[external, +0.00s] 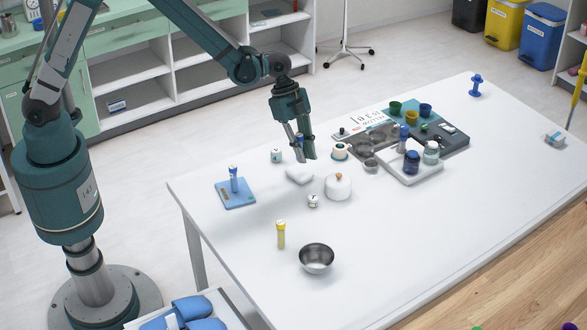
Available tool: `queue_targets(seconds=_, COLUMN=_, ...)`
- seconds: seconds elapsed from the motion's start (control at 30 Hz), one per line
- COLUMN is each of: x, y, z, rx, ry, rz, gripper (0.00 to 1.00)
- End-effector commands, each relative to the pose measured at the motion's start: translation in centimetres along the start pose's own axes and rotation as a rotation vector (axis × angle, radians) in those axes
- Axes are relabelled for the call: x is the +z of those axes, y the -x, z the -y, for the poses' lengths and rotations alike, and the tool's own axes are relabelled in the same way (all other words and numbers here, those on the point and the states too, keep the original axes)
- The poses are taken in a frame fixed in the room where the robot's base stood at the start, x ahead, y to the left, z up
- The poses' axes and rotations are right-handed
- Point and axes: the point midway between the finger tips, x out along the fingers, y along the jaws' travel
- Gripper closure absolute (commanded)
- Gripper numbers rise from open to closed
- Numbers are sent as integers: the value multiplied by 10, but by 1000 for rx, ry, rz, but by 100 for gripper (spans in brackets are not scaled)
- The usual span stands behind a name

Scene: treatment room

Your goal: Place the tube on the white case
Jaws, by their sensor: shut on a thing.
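My gripper (304,155) points down over the back left part of the white table. It is shut on a small tube with a blue top (299,140), mostly hidden between the fingers. A low white rounded block, which looks like the white case (299,175), lies on the table just below the fingertips. A gap between the held tube and the case cannot be judged from this view. Another blue tube (234,180) stands upright on a blue flat device (236,197) at left. A yellow tube with a white cap (281,235) stands upright nearer the front.
A white round pot (338,188) stands right of the case, with a small white item (313,200) before it. A metal bowl (316,258) is at front. Trays with jars and cups (411,178) crowd the back right. The table's right front is clear.

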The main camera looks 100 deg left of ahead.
Motion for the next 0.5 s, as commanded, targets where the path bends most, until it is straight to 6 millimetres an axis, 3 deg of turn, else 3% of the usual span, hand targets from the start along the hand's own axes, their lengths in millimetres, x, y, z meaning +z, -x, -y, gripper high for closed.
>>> queue_targets(seconds=0.23, x=2, y=-5, z=0, rx=0, ry=0, rz=0, gripper=98)
queue_targets(seconds=0.5, x=12, y=-30, z=-1, rx=0, ry=0, rz=0, gripper=98)
